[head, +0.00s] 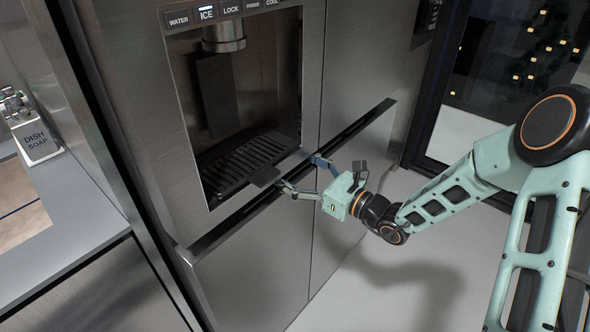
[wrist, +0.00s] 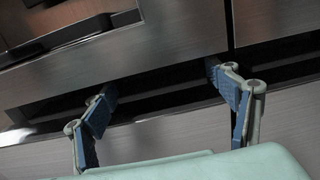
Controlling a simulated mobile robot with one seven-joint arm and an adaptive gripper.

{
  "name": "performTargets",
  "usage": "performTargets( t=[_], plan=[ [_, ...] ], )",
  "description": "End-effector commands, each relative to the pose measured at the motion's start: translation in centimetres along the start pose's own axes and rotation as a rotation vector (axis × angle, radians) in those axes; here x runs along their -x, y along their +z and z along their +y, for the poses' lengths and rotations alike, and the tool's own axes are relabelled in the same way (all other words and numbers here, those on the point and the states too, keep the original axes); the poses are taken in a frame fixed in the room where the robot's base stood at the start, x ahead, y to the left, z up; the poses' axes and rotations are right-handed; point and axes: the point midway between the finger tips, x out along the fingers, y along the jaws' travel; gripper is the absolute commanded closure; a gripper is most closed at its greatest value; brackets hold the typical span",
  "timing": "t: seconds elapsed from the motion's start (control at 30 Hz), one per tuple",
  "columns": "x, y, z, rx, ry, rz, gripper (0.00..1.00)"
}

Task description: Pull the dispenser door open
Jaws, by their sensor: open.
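The dispenser door (head: 135,110) is a brushed-steel fridge door with a dark dispenser recess (head: 235,95) and a black drip grille (head: 245,160). It looks closed, flush with the steel panel to its right. A long dark grip slot (head: 235,215) runs along its lower edge. My gripper (head: 302,172) is at this slot, just right of and below the grille, with its fingers spread. In the wrist view, my gripper (wrist: 162,84) is open, with both blue-padded fingertips at the dark slot (wrist: 165,92) below the door's steel face (wrist: 185,40). I cannot tell whether they touch it. Nothing is between them.
A lower steel front (head: 255,265) lies under the slot. The pale floor (head: 400,265) is clear at the right, before a dark-framed window (head: 500,75).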

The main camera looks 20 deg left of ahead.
Motion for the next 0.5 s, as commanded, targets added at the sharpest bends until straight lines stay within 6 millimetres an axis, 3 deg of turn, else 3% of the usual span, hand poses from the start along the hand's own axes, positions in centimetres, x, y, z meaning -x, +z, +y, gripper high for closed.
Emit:
performTargets(
  t=[0.27, 0.5],
  plan=[
    [-0.13, 0.0, -0.02, 0.0, -0.001, 0.001, 0.2],
    [-0.11, 0.0, -0.02, 0.0, 0.0, 0.0, 0.47]
  ],
)
